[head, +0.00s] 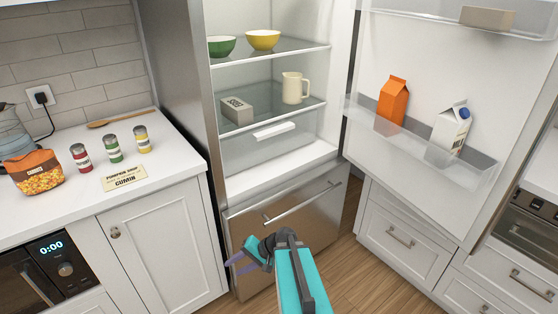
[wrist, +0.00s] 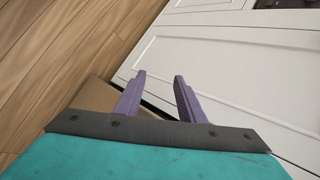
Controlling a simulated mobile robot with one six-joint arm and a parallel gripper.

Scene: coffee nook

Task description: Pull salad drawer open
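The fridge stands open, and its clear salad drawer (head: 240,152) sits at the bottom of the compartment, under the lower glass shelf. The drawer looks pushed in, with a white bar handle (head: 274,131) on its front. My gripper (head: 236,262) is low in front of the steel freezer drawer, well below the salad drawer and touching nothing that I can see. In the wrist view my gripper (wrist: 159,77) shows two purple fingers apart with nothing between them. The salad drawer is not in the wrist view.
The steel freezer drawer (head: 325,207) below is shut, with a long bar handle (head: 304,202). The open fridge door (head: 445,190) at right carries an orange carton (head: 392,101) and a milk carton (head: 450,129). A counter (head: 165,165) stands at left. Wood floor (head: 350,275) is free in front.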

